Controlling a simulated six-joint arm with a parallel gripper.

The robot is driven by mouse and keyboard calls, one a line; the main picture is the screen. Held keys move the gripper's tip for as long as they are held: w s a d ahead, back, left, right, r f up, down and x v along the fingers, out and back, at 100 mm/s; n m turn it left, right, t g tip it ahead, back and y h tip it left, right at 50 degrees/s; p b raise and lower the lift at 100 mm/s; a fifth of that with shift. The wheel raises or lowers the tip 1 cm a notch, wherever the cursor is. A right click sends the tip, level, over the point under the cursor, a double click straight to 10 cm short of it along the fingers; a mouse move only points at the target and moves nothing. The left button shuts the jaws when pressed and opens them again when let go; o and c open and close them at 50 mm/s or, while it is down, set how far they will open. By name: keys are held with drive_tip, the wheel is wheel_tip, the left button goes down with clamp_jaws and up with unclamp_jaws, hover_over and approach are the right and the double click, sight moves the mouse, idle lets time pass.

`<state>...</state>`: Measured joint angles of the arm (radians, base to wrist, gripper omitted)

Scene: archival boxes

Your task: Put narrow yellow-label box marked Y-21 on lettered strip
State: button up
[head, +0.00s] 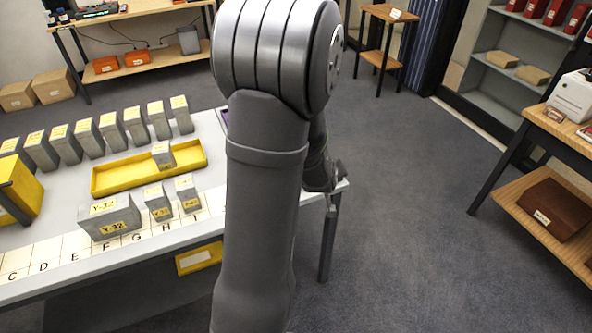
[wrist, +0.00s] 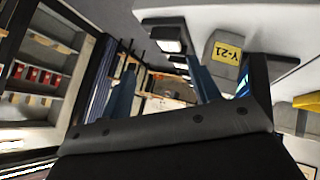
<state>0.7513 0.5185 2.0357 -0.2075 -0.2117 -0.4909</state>
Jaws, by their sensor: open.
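The grey box with yellow label Y-21 (wrist: 227,52) shows in the upper right of the wrist view, on a pale surface, partly covered by a finger. I cannot pick it out in the head view, where my arm hides part of the table. My gripper (wrist: 182,62) is open with nothing seen between its fingers; the box is beyond its right finger. In the head view my gripper (head: 338,174) is mostly hidden behind my arm, near the table's right end. The lettered strip (head: 45,252) runs along the table's front edge, with C to H readable.
A wider box Y-32 (head: 110,217) and two narrow boxes (head: 158,202) (head: 187,194) stand on the strip. A yellow tray (head: 120,179) behind them holds one small box (head: 163,154). Several grey boxes (head: 90,137) line the back. The strip's left part is bare.

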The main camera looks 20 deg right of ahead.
drive_tip(key=s+a+r+m+t, duration=0.2)
drive_tip(key=a+t, duration=0.1)
drive_tip(key=a, duration=0.2)
drive_tip(key=s+a+r+m+t, duration=0.2)
drive_tip(key=a, duration=0.4)
drive_tip(key=shift+t+y, duration=0.3)
drive_tip(key=shift+y, duration=0.2)
drive_tip(key=x, duration=1.7)
drive_tip(key=shift+w+d+r, duration=0.1)
drive_tip(key=shift+w+d, duration=0.1)
drive_tip(key=shift+w, duration=0.1)
clamp_jaws()
drive_tip(key=shift+r, duration=0.15)
